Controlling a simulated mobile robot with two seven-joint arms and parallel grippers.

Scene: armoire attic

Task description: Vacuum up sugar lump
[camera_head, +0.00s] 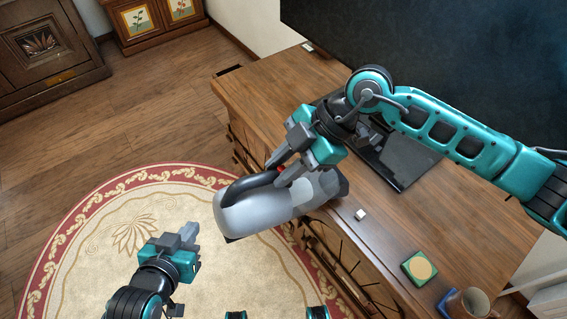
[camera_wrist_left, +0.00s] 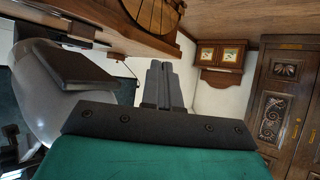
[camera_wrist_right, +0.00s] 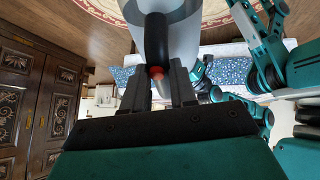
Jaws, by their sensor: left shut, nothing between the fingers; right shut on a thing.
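A small white sugar lump (camera_head: 361,214) lies on the wooden cabinet top, just right of the vacuum's dark nozzle end and apart from it. A grey handheld vacuum (camera_head: 262,212) with a dark handle and a red button is held over the cabinet's front edge. My right gripper (camera_head: 280,176) is shut on the vacuum's handle; the handle (camera_wrist_right: 156,40) shows between its fingers in the right wrist view. My left gripper (camera_head: 188,236) is shut and empty over the rug, left of the vacuum. Its closed fingers (camera_wrist_left: 159,86) show in the left wrist view.
The wooden cabinet (camera_head: 465,215) carries a dark TV stand (camera_head: 400,160), a green box (camera_head: 421,267) and a brown mug (camera_head: 468,302) at the near right. A round rug (camera_head: 120,230) covers the floor. Carved cabinets (camera_head: 45,45) stand at the back left.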

